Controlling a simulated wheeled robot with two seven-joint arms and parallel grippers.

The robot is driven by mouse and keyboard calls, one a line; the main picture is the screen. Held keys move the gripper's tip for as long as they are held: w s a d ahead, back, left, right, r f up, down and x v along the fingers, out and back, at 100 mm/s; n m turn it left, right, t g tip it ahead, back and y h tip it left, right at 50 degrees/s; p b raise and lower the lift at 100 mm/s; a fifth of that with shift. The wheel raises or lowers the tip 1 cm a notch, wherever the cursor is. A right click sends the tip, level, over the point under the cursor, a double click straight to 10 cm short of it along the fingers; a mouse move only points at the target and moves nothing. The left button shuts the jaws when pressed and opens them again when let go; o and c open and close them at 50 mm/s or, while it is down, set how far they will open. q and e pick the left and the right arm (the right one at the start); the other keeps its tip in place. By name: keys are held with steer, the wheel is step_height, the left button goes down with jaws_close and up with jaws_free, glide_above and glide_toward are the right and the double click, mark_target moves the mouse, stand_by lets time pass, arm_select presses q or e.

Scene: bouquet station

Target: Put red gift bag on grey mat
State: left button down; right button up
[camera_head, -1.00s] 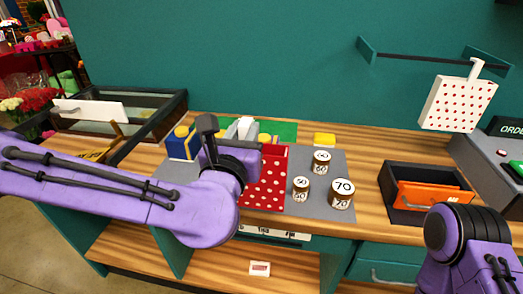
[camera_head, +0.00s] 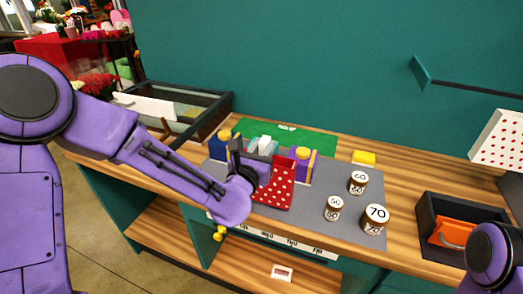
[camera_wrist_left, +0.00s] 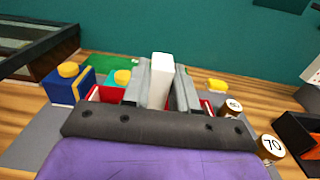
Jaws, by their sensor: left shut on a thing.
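The red gift bag (camera_head: 280,190) with white dots stands upright over the grey mat (camera_head: 315,228); I cannot tell whether its base touches. My left gripper (camera_head: 262,149) is shut on the bag's white handle (camera_wrist_left: 161,78), which shows between the grey fingers in the left wrist view. The red rim (camera_wrist_left: 106,94) of the bag shows there below the fingers, and the gripper body hides most of the bag. In the head view, the left arm hides the bag's left side. My right arm shows at the lower right, but its gripper is out of view.
Weights (camera_head: 375,218) marked with numbers stand on the mat to the bag's right. A blue and yellow box (camera_head: 222,146) and a purple and yellow box (camera_head: 303,165) stand behind. A dark tray (camera_head: 462,228) holds an orange thing. A white dotted bag (camera_head: 499,138) hangs at right.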

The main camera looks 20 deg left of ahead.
arm_select(q)
steer(key=shift+f, duration=0.8)
steer(key=shift+w+d+f, duration=0.15)
steer(key=shift+f, duration=0.05)
steer(key=shift+f+b, duration=0.2)
steer(key=shift+b, duration=0.1)
steer(key=c, duration=0.9)
jaws_free()
steer(key=shift+r, duration=0.1)
steer(key=shift+c, duration=0.2)
steer(key=shift+o, duration=0.3)
